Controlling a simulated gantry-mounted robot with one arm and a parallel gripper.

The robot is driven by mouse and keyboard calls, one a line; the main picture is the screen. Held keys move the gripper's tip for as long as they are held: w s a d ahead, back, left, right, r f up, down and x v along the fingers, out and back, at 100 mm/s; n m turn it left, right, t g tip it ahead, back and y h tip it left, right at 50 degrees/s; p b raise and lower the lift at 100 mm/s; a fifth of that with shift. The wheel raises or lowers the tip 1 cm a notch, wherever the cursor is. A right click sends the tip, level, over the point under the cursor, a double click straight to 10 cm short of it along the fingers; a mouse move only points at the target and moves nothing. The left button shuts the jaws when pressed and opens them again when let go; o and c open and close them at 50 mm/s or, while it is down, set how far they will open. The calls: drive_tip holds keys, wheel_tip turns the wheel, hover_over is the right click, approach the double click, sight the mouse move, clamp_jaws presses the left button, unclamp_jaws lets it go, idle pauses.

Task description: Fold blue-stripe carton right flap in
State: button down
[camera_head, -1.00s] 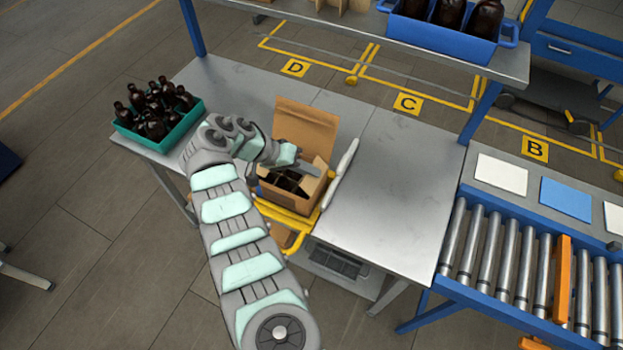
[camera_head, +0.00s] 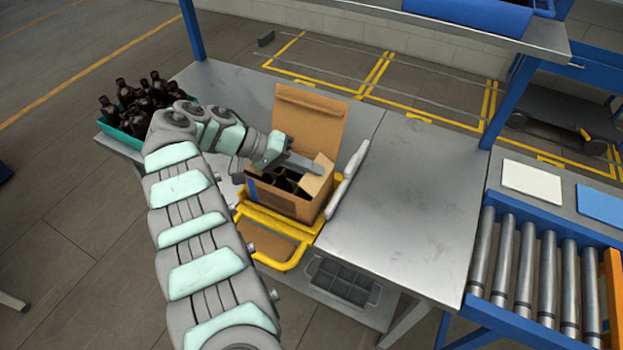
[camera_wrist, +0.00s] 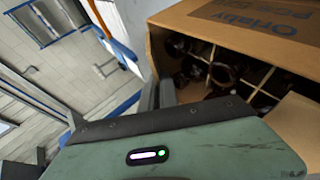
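The blue-stripe carton (camera_head: 283,205) stands on the bench with dark bottles inside; its blue stripe is on the front left. Its tall back flap (camera_head: 308,115) stands up. A pale short flap, the right flap (camera_head: 318,180), leans over the right part of the opening. My gripper (camera_head: 318,168) reaches over the carton from the left, its narrow fingers together near the right flap's upper edge; contact is unclear. In the wrist view the fingers (camera_wrist: 158,92) are close together, beside the carton's printed flap (camera_wrist: 250,28) and the divided bottle cells (camera_wrist: 220,75).
A yellow frame (camera_head: 270,262) is at the carton's front. A white padded bar (camera_head: 347,183) stands close on its right. A teal crate (camera_head: 122,143) of bottles is at the left. The bench top (camera_head: 420,200) to the right is clear; a roller conveyor (camera_head: 530,270) lies beyond.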

drive_tip(key=shift+f, duration=0.1)
drive_tip(key=c, duration=2.1)
unclamp_jaws()
drive_tip(key=o, duration=0.5)
drive_tip(key=r+p, duration=0.1)
drive_tip(key=p, duration=0.3)
drive_tip(key=shift+d+p, duration=0.1)
drive_tip(key=shift+p, duration=0.7)
drive_tip(key=y+p, duration=0.1)
drive_tip(key=p, duration=0.4)
drive_tip(key=shift+r, duration=0.15)
drive_tip(key=p, duration=0.3)
drive_tip(key=shift+d+y, duration=0.1)
drive_tip(key=shift+y, duration=0.2)
